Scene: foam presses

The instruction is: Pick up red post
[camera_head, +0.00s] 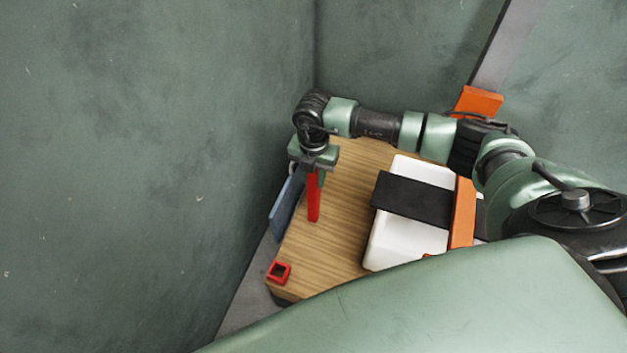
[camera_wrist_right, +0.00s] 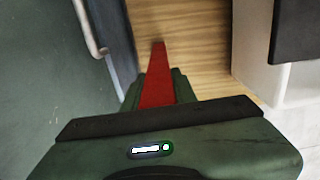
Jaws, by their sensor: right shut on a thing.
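The red post (camera_head: 314,199) hangs upright below my right gripper (camera_head: 315,172), which is shut on its upper part. In the right wrist view the red post (camera_wrist_right: 157,82) runs out from between the two fingers (camera_wrist_right: 157,88) over the wooden top. I cannot tell whether its lower end touches the wood. My left gripper is not in view.
A wooden tabletop (camera_head: 335,235) lies below. A small red square socket (camera_head: 279,272) sits at its near left corner. A white block (camera_head: 391,236) with a black bar (camera_head: 412,199) and an orange strip (camera_head: 463,212) stands to the right. A blue-grey panel (camera_head: 287,204) borders the left edge, near the green wall.

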